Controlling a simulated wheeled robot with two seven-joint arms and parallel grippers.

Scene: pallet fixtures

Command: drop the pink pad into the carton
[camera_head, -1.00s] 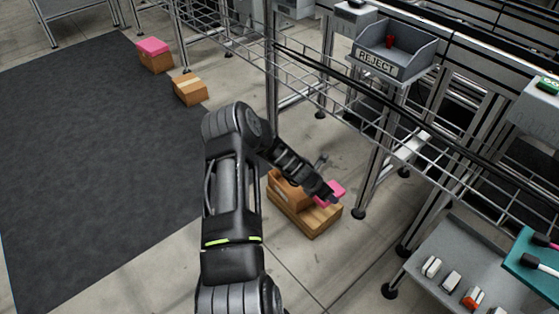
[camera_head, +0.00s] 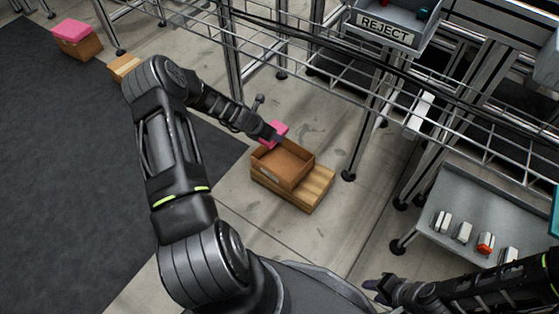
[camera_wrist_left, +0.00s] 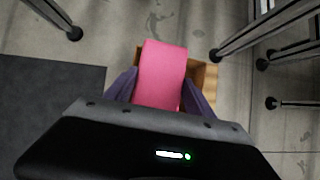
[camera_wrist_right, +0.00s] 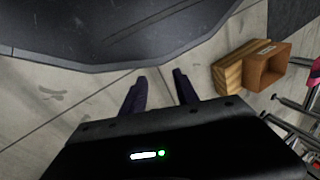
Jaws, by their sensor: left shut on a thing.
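The pink pad (camera_head: 273,132) is in my left gripper (camera_head: 270,134), which is shut on it. In the head view the pad shows at the far rim of the open brown carton (camera_head: 284,167). In the left wrist view the pad (camera_wrist_left: 160,75) stands between the fingers and hides much of the carton (camera_wrist_left: 198,72) below. The carton's visible inside looks empty. It sits on a wooden pallet (camera_head: 312,190) on the floor. My right gripper (camera_head: 372,286) is low at the right; in its wrist view the fingers (camera_wrist_right: 158,85) are apart with nothing between them.
A wire rail and metal legs stand behind and right of the pallet. A REJECT bin (camera_head: 384,24) hangs above. A grey shelf (camera_head: 455,190) holds several small items at the right. A pink-topped box (camera_head: 78,45) and a closed box (camera_head: 124,67) stand far left. Floor around the pallet is clear.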

